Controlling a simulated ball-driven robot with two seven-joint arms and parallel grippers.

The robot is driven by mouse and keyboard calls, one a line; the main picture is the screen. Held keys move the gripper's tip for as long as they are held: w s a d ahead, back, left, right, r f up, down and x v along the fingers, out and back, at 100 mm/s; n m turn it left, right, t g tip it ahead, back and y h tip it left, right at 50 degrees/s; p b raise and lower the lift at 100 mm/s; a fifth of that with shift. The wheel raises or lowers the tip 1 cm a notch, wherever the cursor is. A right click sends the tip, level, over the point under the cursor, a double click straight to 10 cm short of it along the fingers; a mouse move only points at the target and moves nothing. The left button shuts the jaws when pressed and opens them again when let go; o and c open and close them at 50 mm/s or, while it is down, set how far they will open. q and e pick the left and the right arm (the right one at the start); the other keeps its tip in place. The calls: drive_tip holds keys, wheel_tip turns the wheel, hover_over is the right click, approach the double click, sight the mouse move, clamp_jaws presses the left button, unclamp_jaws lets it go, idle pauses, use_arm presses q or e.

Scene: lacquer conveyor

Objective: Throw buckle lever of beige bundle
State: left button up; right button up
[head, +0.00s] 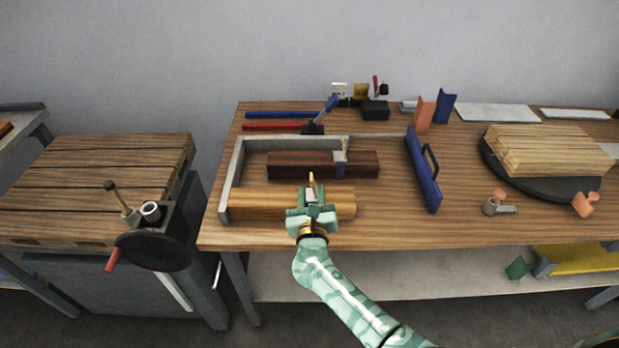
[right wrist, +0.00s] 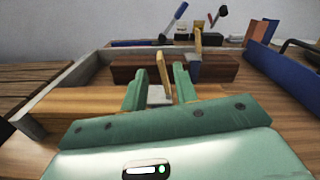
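The beige bundle (head: 262,203) is a long tan wooden bar lying in the front of a grey L-shaped frame; it also shows in the right wrist view (right wrist: 85,100). Its buckle (right wrist: 157,95) is a grey block on the bundle's top. The yellow buckle lever (head: 311,182) stands nearly upright; in the right wrist view the lever (right wrist: 163,72) rises between my fingers. My right gripper (head: 310,200) is open over the bundle's front, with a finger on each side of the lever and visible gaps. It partly hides the buckle. My left gripper is not in view.
A dark brown bundle (head: 290,163) with its own buckle (head: 341,157) lies behind, inside the grey frame (head: 235,165). A blue handled plate (head: 422,170) stands to the right. Light planks (head: 545,150) rest on a black disc. The table's front middle is clear.

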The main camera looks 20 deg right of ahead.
sight(312, 176)
drive_tip(key=b+x, duration=0.1)
drive_tip(key=x, duration=0.4)
drive_tip(key=shift+d+f+b, duration=0.1)
drive_tip(key=shift+f+b, duration=0.05)
drive_tip(key=shift+b, duration=0.15)
drive_tip(key=shift+w+d, duration=0.2)
drive_tip(key=shift+w, duration=0.45)
clamp_jaws()
